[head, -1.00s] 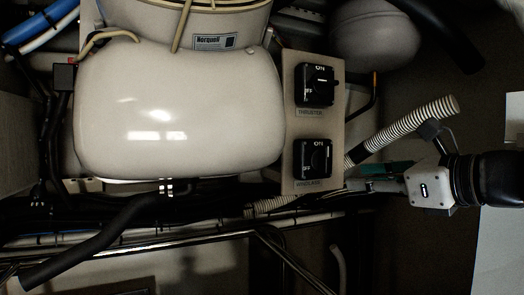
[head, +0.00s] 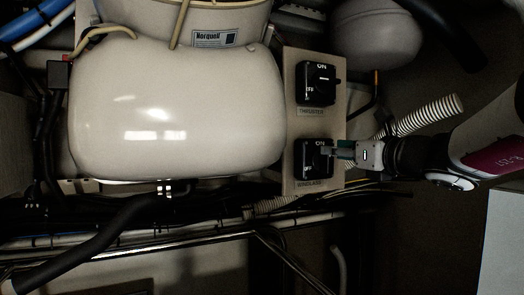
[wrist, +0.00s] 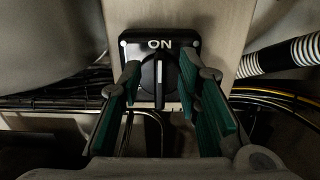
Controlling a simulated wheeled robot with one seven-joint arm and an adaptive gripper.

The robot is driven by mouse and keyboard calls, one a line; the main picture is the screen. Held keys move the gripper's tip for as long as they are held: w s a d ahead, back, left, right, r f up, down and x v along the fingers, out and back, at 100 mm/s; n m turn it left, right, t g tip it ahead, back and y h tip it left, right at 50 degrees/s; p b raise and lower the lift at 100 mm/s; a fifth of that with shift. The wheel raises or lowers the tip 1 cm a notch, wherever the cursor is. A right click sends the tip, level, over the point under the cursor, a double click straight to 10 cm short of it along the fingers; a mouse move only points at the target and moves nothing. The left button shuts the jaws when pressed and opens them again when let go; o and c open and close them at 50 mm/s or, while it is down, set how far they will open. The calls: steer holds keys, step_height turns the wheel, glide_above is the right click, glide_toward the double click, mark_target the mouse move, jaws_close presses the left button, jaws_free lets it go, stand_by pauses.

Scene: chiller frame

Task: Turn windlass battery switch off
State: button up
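The windlass battery switch (head: 308,158) is the lower black switch on the beige panel, with a label under it. In the wrist view the switch (wrist: 183,48) shows "ON" at its top. Its round knob (wrist: 160,72) has a raised grip standing upright, with a pale line pointing up towards ON. My gripper (head: 335,151) reaches in from the right at the switch's face. In the wrist view my gripper (wrist: 160,78) is open, its green-padded fingers on either side of the knob. I cannot tell whether either fingertip touches it. The OFF mark is hidden in the wrist view.
The similar thruster switch (head: 317,83) sits just above on the same panel (head: 290,120). A large glossy beige tank (head: 175,115) stands close on the left. A ribbed hose (head: 430,114) passes near my arm, and cables (head: 215,222) run below.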

steer(key=shift+x, duration=0.95)
jaws_close()
